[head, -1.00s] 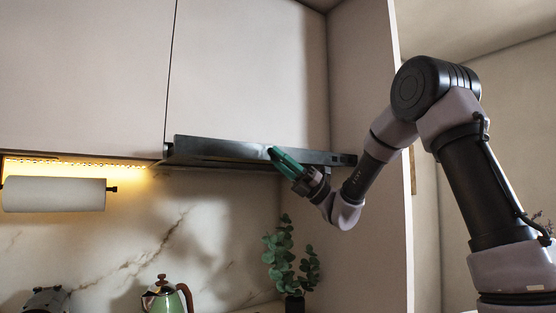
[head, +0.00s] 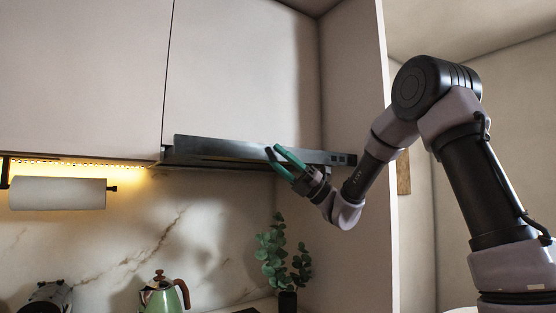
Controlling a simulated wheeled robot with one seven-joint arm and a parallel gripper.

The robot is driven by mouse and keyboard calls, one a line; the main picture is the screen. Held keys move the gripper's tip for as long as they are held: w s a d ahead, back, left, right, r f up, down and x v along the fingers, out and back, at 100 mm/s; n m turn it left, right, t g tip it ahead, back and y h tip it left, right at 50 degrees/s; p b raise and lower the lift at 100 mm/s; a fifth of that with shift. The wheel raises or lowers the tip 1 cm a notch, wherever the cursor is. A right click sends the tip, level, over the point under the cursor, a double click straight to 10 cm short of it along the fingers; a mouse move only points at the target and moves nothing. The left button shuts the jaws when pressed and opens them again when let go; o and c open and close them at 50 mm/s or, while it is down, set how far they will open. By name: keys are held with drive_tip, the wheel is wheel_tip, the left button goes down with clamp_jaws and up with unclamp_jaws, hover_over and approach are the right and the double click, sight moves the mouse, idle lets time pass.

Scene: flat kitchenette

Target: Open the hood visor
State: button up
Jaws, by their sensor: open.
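The hood visor (head: 225,149) is a long dark metal strip under the upper cabinets, with small buttons near its right end. My gripper (head: 274,153) has green fingers, spread apart and empty. In the picture its fingertips overlap the right half of the visor's front. I cannot tell whether they touch it. The fingers point up and to the left, and my wrist is below and to the right of the visor.
Pale cabinets (head: 245,70) hang above the hood. A paper towel roll (head: 58,193) hangs at left. A kettle (head: 162,296) and a potted plant (head: 285,262) stand below. A tall side panel (head: 357,90) rises at right, behind my arm.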

drive_tip(key=v, duration=1.1)
drive_tip(key=shift+a, duration=0.1)
